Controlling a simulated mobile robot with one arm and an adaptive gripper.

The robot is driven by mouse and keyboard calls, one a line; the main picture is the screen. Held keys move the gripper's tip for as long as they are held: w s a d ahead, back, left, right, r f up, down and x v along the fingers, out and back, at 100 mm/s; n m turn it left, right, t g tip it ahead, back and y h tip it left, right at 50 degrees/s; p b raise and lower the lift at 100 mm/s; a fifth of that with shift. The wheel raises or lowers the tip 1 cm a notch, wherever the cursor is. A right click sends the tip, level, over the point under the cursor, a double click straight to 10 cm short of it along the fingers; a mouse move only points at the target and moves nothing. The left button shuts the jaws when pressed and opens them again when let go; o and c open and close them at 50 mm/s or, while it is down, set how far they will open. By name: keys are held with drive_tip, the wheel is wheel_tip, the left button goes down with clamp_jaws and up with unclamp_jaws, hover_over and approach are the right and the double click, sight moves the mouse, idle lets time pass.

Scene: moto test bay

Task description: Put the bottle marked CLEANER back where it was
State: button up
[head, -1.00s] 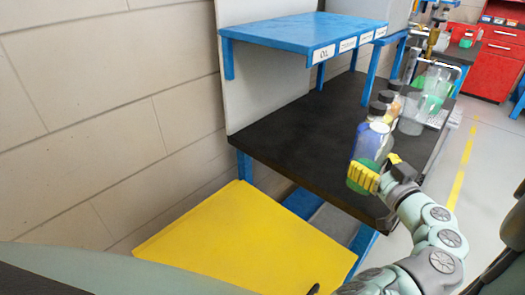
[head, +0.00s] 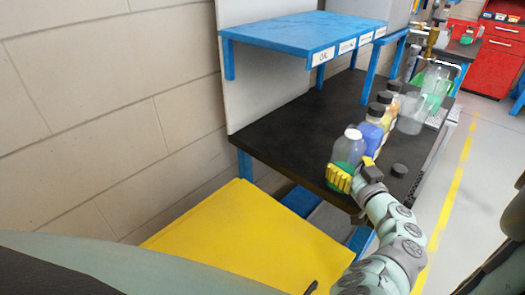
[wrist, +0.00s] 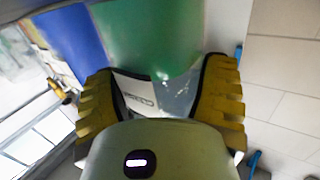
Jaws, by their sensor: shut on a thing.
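My gripper (head: 347,178) is shut on a clear bottle with green liquid (head: 348,152) and a pale cap, at the near end of the black bench. In the wrist view the yellow fingers (wrist: 162,85) stand on both sides of the green bottle (wrist: 150,35). A white label (wrist: 135,92) shows between them, its print too blurred to read, so I cannot tell if it says CLEANER. The bottle looks upright. I cannot tell if its base touches the bench. The blue shelf (head: 290,35) above carries several white labels; one reads OIL.
A blue bottle (head: 371,128) stands close behind the held one, with dark-capped bottles and clear containers (head: 411,112) further back. A black disc (head: 399,170) lies right of my gripper. The bench top (head: 290,135) is clear to the left. A yellow panel (head: 235,235) is below.

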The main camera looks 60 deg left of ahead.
drive_tip(key=shift+f, duration=0.1)
drive_tip(key=o, duration=1.2)
drive_tip(key=shift+r, duration=0.2)
drive_tip(key=shift+s+d, duration=0.1)
drive_tip(key=shift+d, duration=0.25)
drive_tip(key=b+v, duration=0.3)
drive_tip(key=v, duration=0.8)
drive_tip(key=shift+b, duration=0.3)
drive_tip(key=shift+s+d, duration=0.1)
drive_tip(key=shift+s, duration=0.05)
